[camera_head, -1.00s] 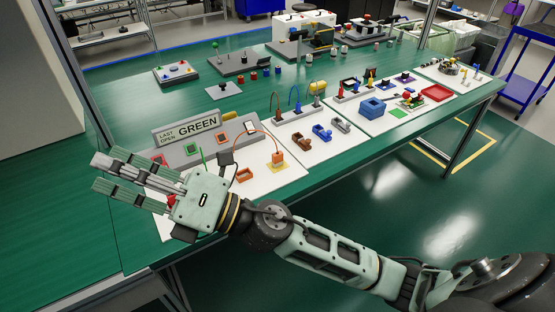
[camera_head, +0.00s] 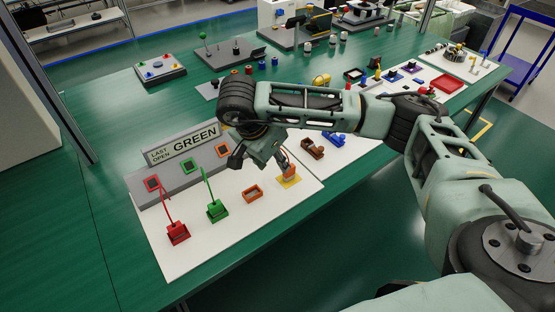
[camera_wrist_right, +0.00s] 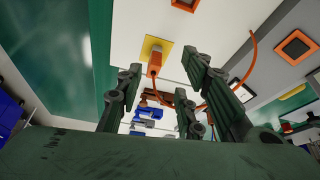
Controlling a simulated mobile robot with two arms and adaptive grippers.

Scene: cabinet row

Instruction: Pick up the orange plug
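The orange plug (camera_head: 289,171) stands on a small yellow pad on the white board, with an orange cable. It also shows in the right wrist view (camera_wrist_right: 155,61), on its yellow pad. My right gripper (camera_head: 260,163) is above the board beside the plug and partly hides the cable. In the right wrist view my right gripper (camera_wrist_right: 164,72) has its fingers spread, with nothing held. There the plug appears in the gap between the fingertips, but I cannot tell the remaining distance. My left gripper is not in view.
An empty orange holder (camera_head: 252,191) lies left of the plug. A green plug (camera_head: 216,209) and a red plug (camera_head: 177,232) sit further left in their holders, with cables. A sign reading GREEN (camera_head: 183,143) stands behind. Brown (camera_head: 312,148) and blue blocks lie to the right.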

